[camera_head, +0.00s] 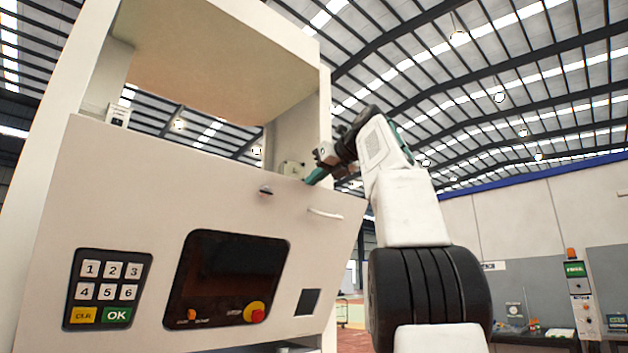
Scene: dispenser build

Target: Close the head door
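The head door (150,195) is the large white front panel of the dispenser. It carries a keypad, a dark screen and a pale handle (325,213) near its upper right. Its upper edge leans outward from the frame, with an open space behind it, so it stands at least partly open. My gripper (316,177) is at the door's upper right edge, its teal fingertip beside or just behind that edge. I cannot tell whether it touches. Its other finger is not clear, so its opening cannot be read.
The white dispenser frame (325,110) rises on the right behind the door, with a top hood (215,45) above. A grey wall with control boxes (583,300) stands at the far right. Open space lies between it and the dispenser, partly covered by my arm.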

